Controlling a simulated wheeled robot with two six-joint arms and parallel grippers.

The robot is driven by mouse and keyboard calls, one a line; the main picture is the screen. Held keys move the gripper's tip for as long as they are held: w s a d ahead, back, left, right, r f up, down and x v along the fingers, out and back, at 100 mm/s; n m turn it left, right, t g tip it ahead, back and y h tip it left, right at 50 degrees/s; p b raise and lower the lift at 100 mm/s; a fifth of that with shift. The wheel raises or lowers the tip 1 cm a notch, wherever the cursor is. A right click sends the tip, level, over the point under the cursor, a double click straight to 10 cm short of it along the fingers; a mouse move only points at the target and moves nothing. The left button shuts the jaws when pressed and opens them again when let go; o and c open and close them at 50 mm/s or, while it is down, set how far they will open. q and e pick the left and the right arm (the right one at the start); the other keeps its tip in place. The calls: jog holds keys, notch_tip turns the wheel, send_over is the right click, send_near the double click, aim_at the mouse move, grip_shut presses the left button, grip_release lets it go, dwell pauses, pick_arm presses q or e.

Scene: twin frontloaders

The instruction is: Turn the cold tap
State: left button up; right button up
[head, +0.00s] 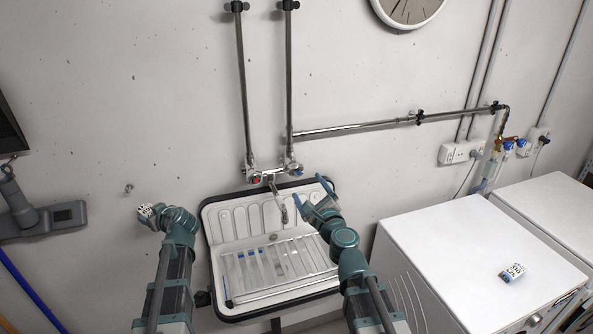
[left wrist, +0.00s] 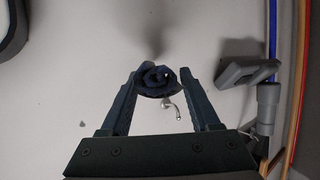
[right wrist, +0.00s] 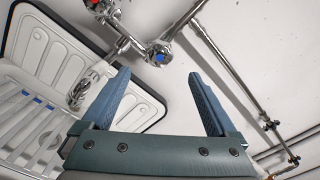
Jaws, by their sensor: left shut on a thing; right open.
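The cold tap, a chrome knob with a blue mark (right wrist: 159,57), sits on the wall mixer above the sink; it also shows in the head view (head: 296,169). My right gripper (right wrist: 160,82) is open and empty, just short of the knob, which appears between and beyond its fingertips. In the head view the right gripper (head: 312,192) is over the sink's upper right corner. My left gripper (head: 152,212) is left of the sink, shut on a rolled bundle, whose dark blue end (left wrist: 155,80) shows in the left wrist view.
The hot knob (right wrist: 100,5) has a red mark, left of the cold one. The spout (head: 279,205) hangs over the sink (head: 215,225). A white machine (head: 460,240) at right carries a small patterned bundle (head: 512,272). Pipes (head: 350,128) run along the wall.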

aim_at(298, 173)
jog(key=x, duration=1.1)
jog(key=shift+s, duration=0.1)
jog(key=c, duration=1.4)
